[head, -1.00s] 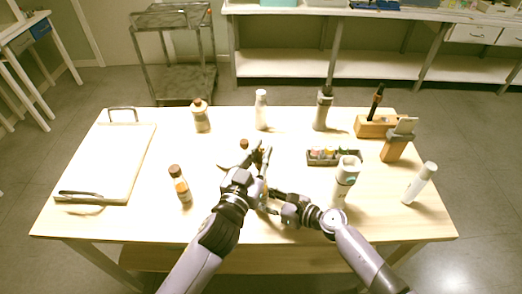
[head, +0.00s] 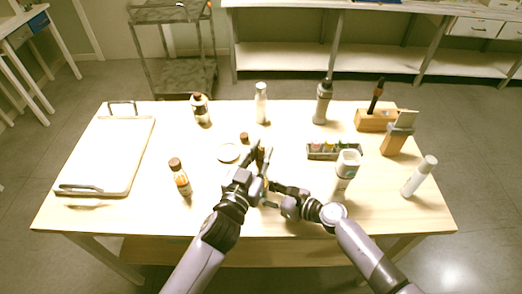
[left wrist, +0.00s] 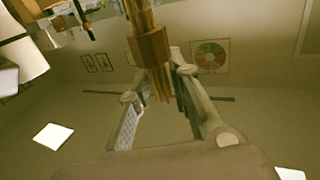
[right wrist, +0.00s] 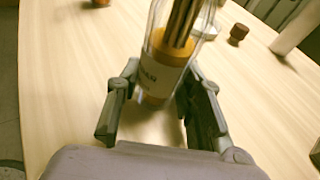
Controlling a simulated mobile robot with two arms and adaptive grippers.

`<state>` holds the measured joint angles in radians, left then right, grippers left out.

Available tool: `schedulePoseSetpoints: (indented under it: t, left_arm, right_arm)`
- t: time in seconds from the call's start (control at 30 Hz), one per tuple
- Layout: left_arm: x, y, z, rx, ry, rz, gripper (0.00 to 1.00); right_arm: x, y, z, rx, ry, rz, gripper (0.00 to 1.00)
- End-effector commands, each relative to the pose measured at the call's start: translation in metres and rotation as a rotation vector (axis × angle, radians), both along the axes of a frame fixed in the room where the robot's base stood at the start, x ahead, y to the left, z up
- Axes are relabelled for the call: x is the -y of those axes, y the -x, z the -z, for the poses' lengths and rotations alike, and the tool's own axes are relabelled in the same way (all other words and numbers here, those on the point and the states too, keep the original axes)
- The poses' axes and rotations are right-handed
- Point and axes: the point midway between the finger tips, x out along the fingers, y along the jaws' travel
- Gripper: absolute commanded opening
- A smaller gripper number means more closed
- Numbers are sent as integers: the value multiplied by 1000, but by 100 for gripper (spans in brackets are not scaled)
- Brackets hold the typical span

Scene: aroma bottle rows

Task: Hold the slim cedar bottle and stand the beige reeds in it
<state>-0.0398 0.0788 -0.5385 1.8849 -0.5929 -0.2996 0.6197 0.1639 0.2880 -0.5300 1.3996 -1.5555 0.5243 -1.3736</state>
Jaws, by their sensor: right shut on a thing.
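My right gripper (right wrist: 158,88) is shut on a slim clear bottle (right wrist: 163,72) with amber liquid and a pale label, seen in the right wrist view. Beige-brown reeds (right wrist: 184,18) stand inside its neck in that view. In the left wrist view the reeds (left wrist: 162,88) carry a brown faceted collar (left wrist: 150,46). My left gripper (left wrist: 158,80) has its fingers spread on either side of the reeds, with a gap showing. In the head view my left gripper (head: 257,163) is just above my right gripper (head: 277,190) and hides most of the bottle.
A small white dish (head: 229,153) and a brown cap (head: 244,138) lie just beyond the grippers. A dark tray (head: 334,152) and a white board (head: 110,160) flank the middle.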

Motion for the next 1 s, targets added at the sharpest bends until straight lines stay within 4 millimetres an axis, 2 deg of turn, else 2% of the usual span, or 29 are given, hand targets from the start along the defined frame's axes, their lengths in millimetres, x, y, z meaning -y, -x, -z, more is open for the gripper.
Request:
schedulePoseSetpoints:
  t: [0.23, 0.6, 0.77, 1.0]
  left_arm:
    - [0, 0, 0, 0, 0, 0, 37]
    - [-2, 4, 1, -1, 0, 0, 37]
    - [-10, 25, 2, -4, 0, 0, 37]
    - [-28, 71, 2, -5, 0, 0, 37]
  right_arm:
    - [0, 0, 0, 0, 0, 0, 19]
    - [0, 0, 0, 0, 0, 0, 19]
    - [0, 0, 0, -1, 1, 0, 19]
    - [0, 0, 0, -1, 1, 0, 19]
